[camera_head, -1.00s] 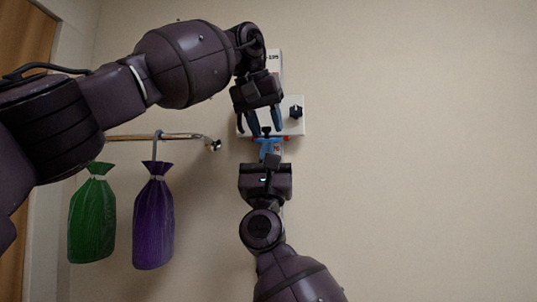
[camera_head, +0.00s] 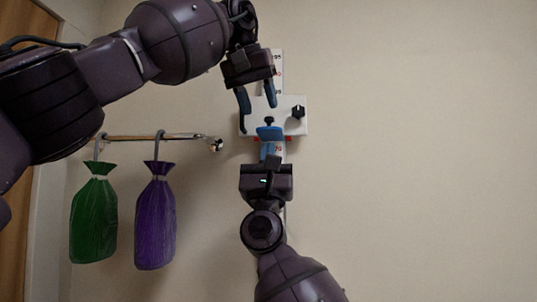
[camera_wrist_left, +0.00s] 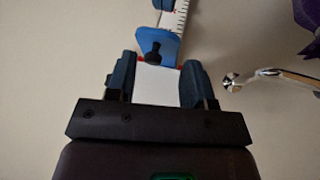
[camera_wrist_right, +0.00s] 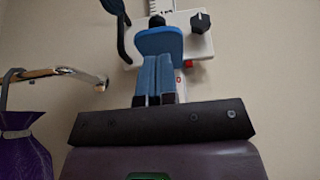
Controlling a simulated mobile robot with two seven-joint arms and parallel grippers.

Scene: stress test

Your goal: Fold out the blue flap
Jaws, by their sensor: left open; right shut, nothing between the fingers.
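The blue flap (camera_head: 269,133) is at the lower edge of a white wall plate (camera_head: 291,125), with a small black knob above it in the head view. It shows as a broad blue panel in the right wrist view (camera_wrist_right: 158,41) and in the left wrist view (camera_wrist_left: 163,42). My left gripper (camera_head: 259,109) is open and empty, above the flap and in front of the plate. My right gripper (camera_head: 271,152) is shut and empty just below the flap. Its fingertips (camera_wrist_right: 158,59) overlap the flap's lower edge in view; I cannot tell whether they touch.
A white numbered scale (camera_head: 277,62) runs vertically behind the plate, which carries a black knob (camera_head: 298,111) at right. To the left, a metal rail (camera_head: 190,137) holds a green bag (camera_head: 93,220) and a purple bag (camera_head: 154,222). The wall at right is clear.

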